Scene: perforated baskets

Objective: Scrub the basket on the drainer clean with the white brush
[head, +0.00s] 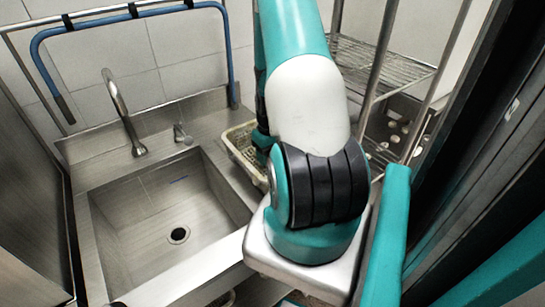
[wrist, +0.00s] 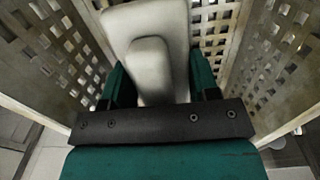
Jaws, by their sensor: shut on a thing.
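The perforated basket (head: 240,147) stands on the drainer (head: 207,128) to the right of the sink, pale and partly hidden behind my arm in the head view. In the wrist view its grey, holed walls (wrist: 52,62) rise on the left, back and right. My gripper (wrist: 160,86) is shut on the white brush (wrist: 152,24), between its two dark green fingers. The brush and fingers are between the basket's walls.
The steel sink (head: 150,225) is empty, with a tap (head: 121,112) at its back edge. A blue hose (head: 130,18) hangs on a rail behind. A wire rack (head: 375,62) stands close on the right. A dark panel (head: 470,150) bounds the right side.

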